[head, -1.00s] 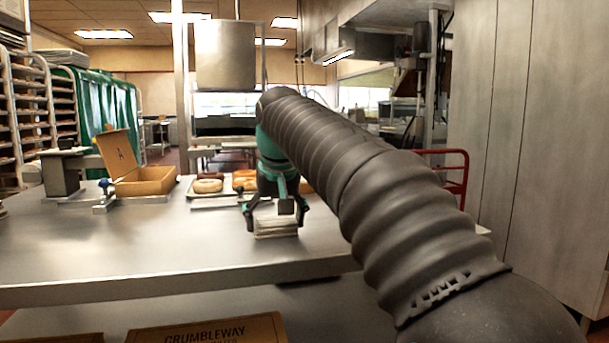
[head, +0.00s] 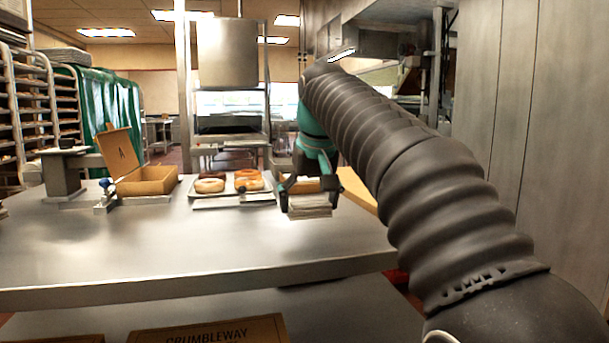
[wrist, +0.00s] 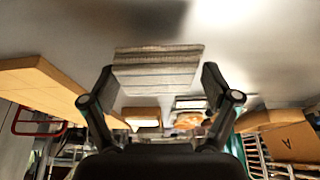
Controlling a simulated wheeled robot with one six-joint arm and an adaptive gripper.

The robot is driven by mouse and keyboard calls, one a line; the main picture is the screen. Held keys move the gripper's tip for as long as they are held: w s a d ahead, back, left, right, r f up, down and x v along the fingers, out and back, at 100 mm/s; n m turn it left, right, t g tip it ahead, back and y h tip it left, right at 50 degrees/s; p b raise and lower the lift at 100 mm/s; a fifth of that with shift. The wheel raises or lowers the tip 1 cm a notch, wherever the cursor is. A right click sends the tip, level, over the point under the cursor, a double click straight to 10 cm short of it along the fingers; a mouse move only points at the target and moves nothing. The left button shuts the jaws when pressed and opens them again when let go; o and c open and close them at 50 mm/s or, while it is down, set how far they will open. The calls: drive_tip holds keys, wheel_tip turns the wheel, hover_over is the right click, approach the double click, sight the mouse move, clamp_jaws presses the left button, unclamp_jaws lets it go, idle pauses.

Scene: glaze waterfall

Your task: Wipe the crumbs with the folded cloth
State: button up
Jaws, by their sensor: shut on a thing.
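The folded cloth (head: 310,212) is a pale, layered block. My gripper (head: 309,202) is shut on it, one finger at each side, over the right part of the steel table (head: 190,250). In the wrist view the cloth (wrist: 158,68) shows between the fingertips of my gripper (wrist: 158,82), with its striped fold edges facing the camera. I cannot tell whether the cloth touches the table. I cannot make out any crumbs in either view; the cloth and arm hide part of the table.
A tray (head: 206,204) of doughnuts stands just left of the cloth. An open cardboard box (head: 152,181) and a metal stand with a blue knob (head: 105,192) are farther left. A tan board or box (head: 358,190) lies right of my gripper.

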drive_tip(key=shift+r, duration=2.3)
